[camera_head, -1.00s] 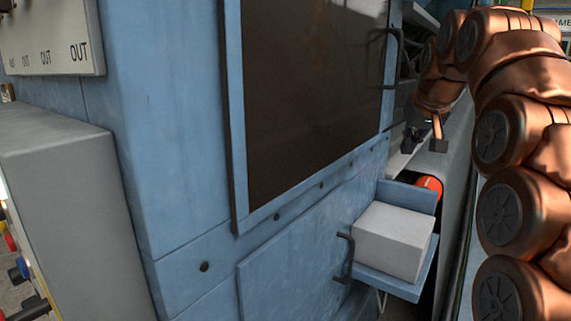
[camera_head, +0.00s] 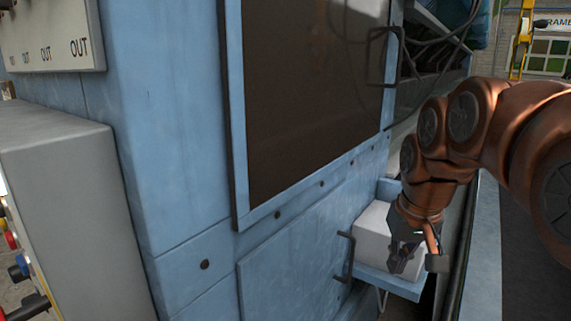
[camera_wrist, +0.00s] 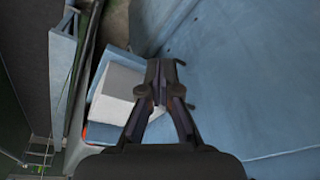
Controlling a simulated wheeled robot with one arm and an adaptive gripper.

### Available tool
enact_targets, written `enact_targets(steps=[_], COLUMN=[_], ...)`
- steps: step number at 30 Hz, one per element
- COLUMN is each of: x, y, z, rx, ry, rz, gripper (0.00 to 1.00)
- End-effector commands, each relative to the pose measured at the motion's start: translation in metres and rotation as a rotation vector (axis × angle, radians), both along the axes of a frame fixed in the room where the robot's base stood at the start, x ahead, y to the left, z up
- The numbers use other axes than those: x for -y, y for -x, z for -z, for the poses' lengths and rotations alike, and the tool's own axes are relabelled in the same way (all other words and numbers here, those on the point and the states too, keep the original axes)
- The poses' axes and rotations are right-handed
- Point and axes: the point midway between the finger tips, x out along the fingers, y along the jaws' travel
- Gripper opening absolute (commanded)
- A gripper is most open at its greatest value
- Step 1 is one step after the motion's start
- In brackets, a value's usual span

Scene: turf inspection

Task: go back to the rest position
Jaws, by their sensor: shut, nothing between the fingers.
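My copper-coloured arm reaches in from the right in the head view, bent downward. My gripper (camera_head: 403,262) hangs at its end, in front of the white block in the picture. In the wrist view my gripper (camera_wrist: 158,97) shows with its dark fingers drawn together at the tips, holding nothing. The white block (camera_head: 372,232) rests on a small blue shelf (camera_head: 400,287) and is partly hidden by my gripper. In the wrist view the block (camera_wrist: 117,92) lies left of the fingers; I cannot tell the exact gap.
A blue cabinet with a dark panel (camera_head: 310,90) fills the middle, with a black handle (camera_head: 346,257) near the shelf. A grey box (camera_head: 70,200) with coloured buttons stands at left. Cables (camera_head: 440,45) hang at upper right.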

Motion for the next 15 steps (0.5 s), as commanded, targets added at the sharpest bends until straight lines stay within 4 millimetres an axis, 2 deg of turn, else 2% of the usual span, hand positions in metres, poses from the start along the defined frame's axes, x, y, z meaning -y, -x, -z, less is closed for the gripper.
enact_targets(steps=[1, 15], x=[-0.002, -0.015], y=[0.013, 0.13], z=[0.01, 0.095], rx=[-0.022, -0.207], ry=[0.001, 0.014], rz=[-0.002, -0.011], gripper=[0.0, 0.0])
